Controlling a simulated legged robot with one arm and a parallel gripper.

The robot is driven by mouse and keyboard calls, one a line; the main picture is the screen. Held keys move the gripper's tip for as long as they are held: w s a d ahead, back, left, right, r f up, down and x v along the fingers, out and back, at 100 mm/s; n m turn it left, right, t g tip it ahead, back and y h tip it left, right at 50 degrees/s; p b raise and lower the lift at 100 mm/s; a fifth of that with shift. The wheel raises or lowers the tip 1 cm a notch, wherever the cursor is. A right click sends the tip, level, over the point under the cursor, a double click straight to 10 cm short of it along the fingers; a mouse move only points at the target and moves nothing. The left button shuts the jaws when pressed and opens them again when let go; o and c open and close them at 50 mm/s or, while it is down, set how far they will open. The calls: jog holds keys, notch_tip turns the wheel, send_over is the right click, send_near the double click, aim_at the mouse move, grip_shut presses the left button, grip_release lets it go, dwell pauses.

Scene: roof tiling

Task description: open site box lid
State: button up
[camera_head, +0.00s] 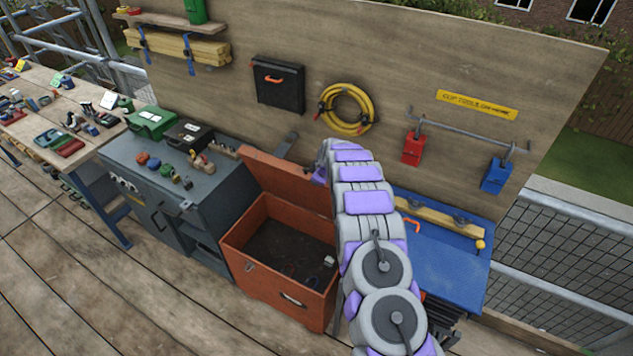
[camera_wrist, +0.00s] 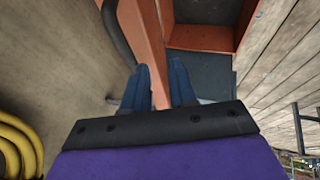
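The orange-red site box (camera_head: 278,308) stands on the deck, and its dark inside shows. Its lid (camera_head: 280,178) stands raised at the back, near the plywood board. My arm reaches over the box's right side, and its end is by the lid's right part; the fingers cannot be made out in the head view. In the wrist view my gripper (camera_wrist: 160,72) has two blue fingers spread apart. The lid's narrow orange edge (camera_wrist: 151,45) runs between them, partly behind the left finger. I cannot tell whether either finger touches it. The box's inside (camera_wrist: 205,38) shows beyond.
A grey cabinet (camera_head: 165,190) with cases and small tools on top stands left of the box. A blue bench (camera_head: 450,268) stands to the right. The plywood board (camera_head: 390,50) holds a yellow hose coil (camera_head: 370,112) and a black case (camera_head: 278,85). Deck in front is clear.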

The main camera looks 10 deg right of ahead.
jog(key=b+v, duration=0.1)
jog(key=v, duration=1)
jog(key=shift+r, duration=0.1)
jog(key=shift+s, duration=0.15)
jog(key=s+a+r+m+g+b, duration=0.25)
jog(key=s+r+b, duration=0.2)
jog(key=s, duration=0.95)
jog(key=s+a+r+m+g+b, duration=0.1)
jog(key=s+a+r+m+b, duration=0.3)
jog(key=s, duration=0.9)
jog(key=s+d+f+m+g+b, duration=0.1)
jog(key=s+d+m+g+b, duration=0.1)
jog(key=s, duration=1.4)
jog(key=s+d+f+m+g+h+b, duration=0.1)
jog(key=s+d+f+m+g+b, duration=0.1)
jog(key=s, duration=1.4)
jog(key=shift+s+d+f+m+b, duration=0.15)
jog(key=shift+s+m+b, duration=0.1)
jog(key=shift+m+b, duration=0.1)
